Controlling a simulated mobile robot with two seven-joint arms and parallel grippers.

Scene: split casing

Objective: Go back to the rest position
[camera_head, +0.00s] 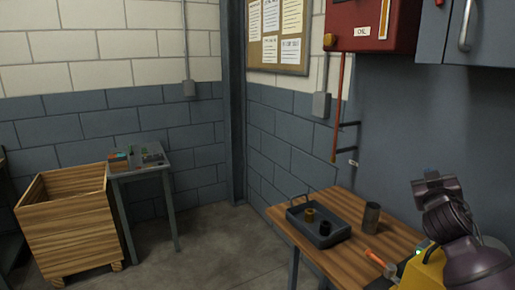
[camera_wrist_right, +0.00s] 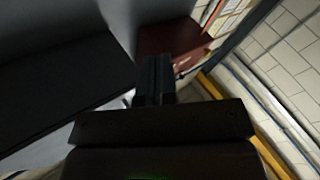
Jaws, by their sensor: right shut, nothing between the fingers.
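My right arm comes in at the lower right of the head view. Its dark end, with the right gripper (camera_head: 433,178), is raised beside the wooden table and points upward. In the right wrist view the two dark fingers of the right gripper (camera_wrist_right: 155,62) are together, with nothing held between them. My left gripper is in neither view.
A wooden table (camera_head: 338,193) holds a dark tray (camera_head: 293,219) with small round parts and a grey metal cup (camera_head: 371,218). A red cabinet (camera_head: 372,22) hangs above. A wooden crate (camera_head: 70,232) and small table (camera_head: 140,170) stand left. The floor between is clear.

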